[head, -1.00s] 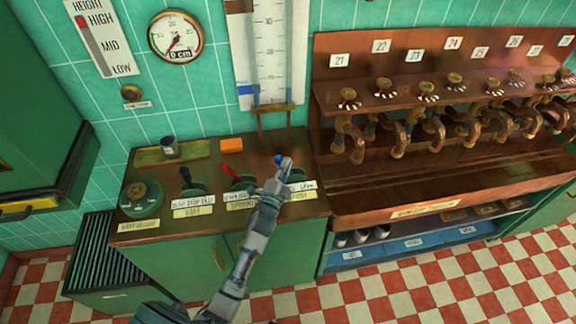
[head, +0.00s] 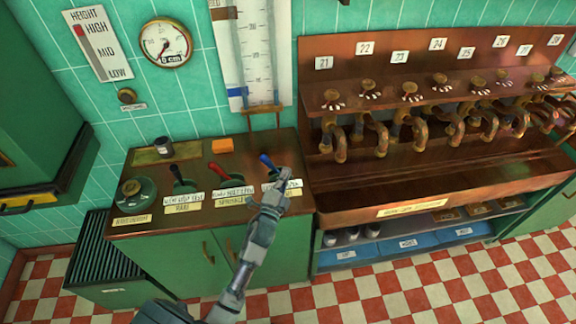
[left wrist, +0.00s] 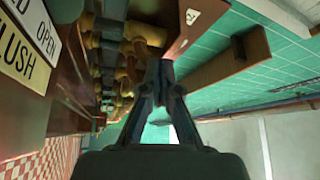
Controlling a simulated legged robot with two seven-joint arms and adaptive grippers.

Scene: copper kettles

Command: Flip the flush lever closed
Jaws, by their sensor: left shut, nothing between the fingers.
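The flush lever has a blue handle (head: 267,162) and stands at the right end of the brown counter (head: 222,150). Its handle leans up and to the left in the head view. My left gripper (head: 284,174) is shut and empty, just right and in front of the blue handle; I cannot tell whether they touch. The gripper and wrist hide part of the lever's base and its label. In the left wrist view the shut fingers (left wrist: 166,72) point away from the camera, the yellow FLUSH label (left wrist: 22,52) is at the left edge, and the lever does not show. My right gripper is not in view.
A red lever (head: 219,169) and a black lever (head: 174,173) stand left of the blue one. A round green dial (head: 134,192) is at the counter's left end. A copper trough (head: 430,185) with numbered taps stands at the right. The gauge (head: 163,43) reads 0 cm.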

